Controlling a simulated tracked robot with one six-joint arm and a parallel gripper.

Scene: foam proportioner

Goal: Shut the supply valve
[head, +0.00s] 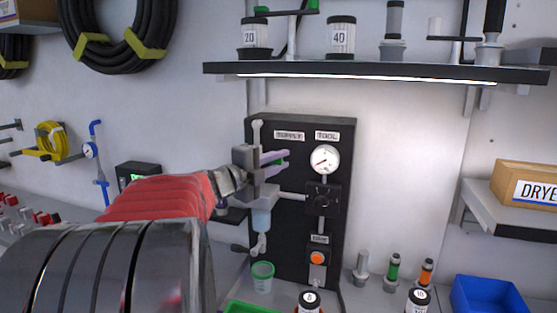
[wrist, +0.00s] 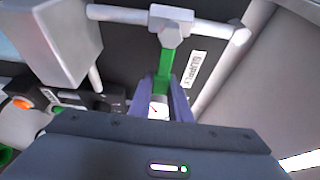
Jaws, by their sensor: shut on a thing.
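The supply valve's green lever (wrist: 165,62) extends from a grey valve body (wrist: 171,26) in the wrist view, beside the SUPPLY label (wrist: 194,69). My gripper (wrist: 163,88) has its purple fingers shut on the lever's outer part, one on each side. In the head view, my gripper (head: 284,158) is at the upper left of the black panel (head: 312,217), below its SUPPLY label (head: 289,135). Only a small green bit of the lever (head: 286,162) shows there. My gripper and wrist hide the valve body in that view.
A pressure gauge (head: 325,158), a dark regulator block (head: 322,198) and an orange button (head: 317,258) sit on the panel's right side. A lit shelf (head: 380,72) overhangs it. A green cup (head: 262,277) and several bottles stand below.

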